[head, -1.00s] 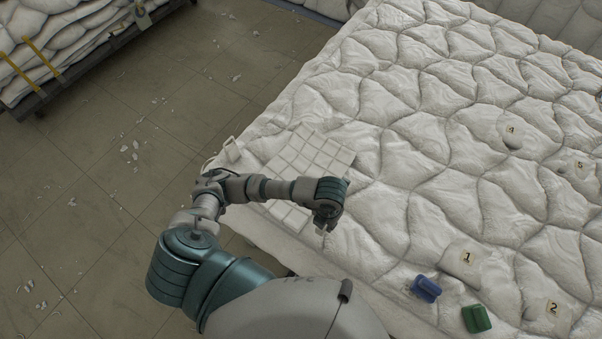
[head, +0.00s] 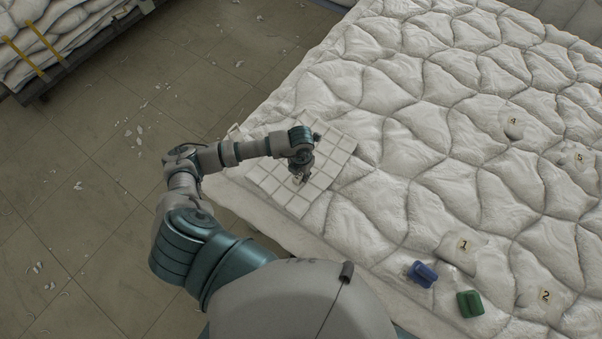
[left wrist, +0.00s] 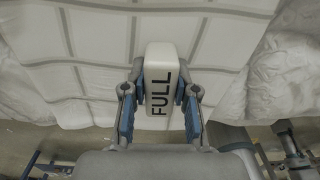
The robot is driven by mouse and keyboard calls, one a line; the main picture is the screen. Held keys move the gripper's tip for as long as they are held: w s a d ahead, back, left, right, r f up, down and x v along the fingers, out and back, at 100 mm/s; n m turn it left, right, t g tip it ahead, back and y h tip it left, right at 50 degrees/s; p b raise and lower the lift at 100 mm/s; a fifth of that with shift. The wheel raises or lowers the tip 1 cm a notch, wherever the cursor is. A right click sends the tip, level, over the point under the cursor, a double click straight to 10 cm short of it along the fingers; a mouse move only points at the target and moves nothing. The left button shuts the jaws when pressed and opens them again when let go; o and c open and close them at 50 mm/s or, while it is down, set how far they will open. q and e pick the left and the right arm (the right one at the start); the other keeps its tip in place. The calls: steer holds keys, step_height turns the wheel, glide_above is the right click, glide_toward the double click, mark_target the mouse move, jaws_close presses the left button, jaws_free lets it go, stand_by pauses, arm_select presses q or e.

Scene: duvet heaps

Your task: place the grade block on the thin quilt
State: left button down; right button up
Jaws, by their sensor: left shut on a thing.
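In the head view my left gripper (head: 300,174) points down over the thin quilt (head: 334,156), a small white sheet stitched in squares near the bed's left edge. There only a small pale bit of the block shows at the fingertips. I cannot tell whether the block touches the quilt. My right gripper is not in view.
The thin quilt lies on a large puffy white duvet (head: 440,130). A blue block (head: 422,274) and a green block (head: 470,303) lie at the lower right, near number tags. Littered floor (head: 90,190) and a rack of folded duvets (head: 50,38) are at the left.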

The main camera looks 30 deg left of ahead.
arm_select(q)
steer(key=shift+f, duration=0.4)
steer(key=shift+s+d, duration=0.1)
steer(key=shift+s, duration=0.05)
steer(key=shift+f, duration=0.2)
steer(key=shift+s+f+b, duration=0.15)
steer(key=shift+f+b, duration=0.2)
steer(key=shift+s+f, duration=0.25)
steer(key=c, duration=0.9)
jaws_free()
steer(key=shift+d, duration=0.1)
steer(key=shift+w+f, duration=0.25)
steer(key=shift+w, duration=0.2)
steer(key=shift+a+r, duration=0.15)
steer(key=shift+a, duration=0.15)
steer(key=shift+r, duration=0.1)
